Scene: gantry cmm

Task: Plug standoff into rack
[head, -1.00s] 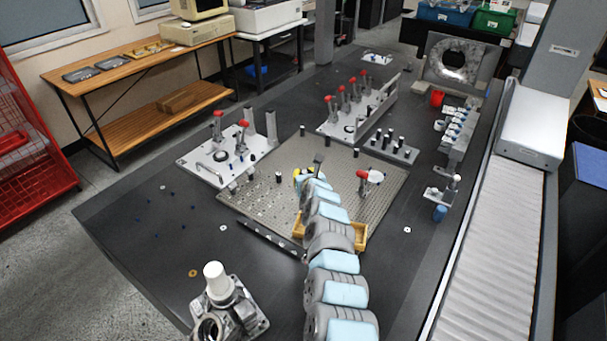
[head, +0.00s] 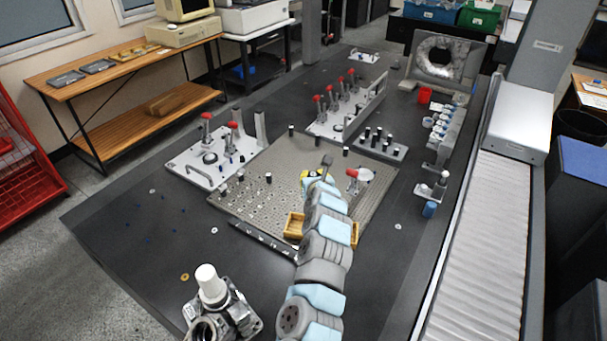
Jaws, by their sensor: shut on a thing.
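My gripper (head: 311,178), with a yellow part at its side, is over the perforated plate (head: 250,200), seen from behind my arm. A dark grey piece stands up at its tip. My wrist hides the fingertips and what they hold, taken to be a standoff. The rack appears to be the dark grey block (head: 397,153) with several black cylinders upright in it, right of and beyond the gripper, apart from it. Loose black standoffs stand on the plate, one at its back edge (head: 291,130), one beyond my gripper (head: 345,151) and one to the left (head: 268,177).
A red-handled clamp (head: 358,176) stands close to the right of my gripper. Fixture plates with red clamps stand to the left (head: 205,165) and behind (head: 328,128). A conveyor (head: 490,240) runs along the right.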

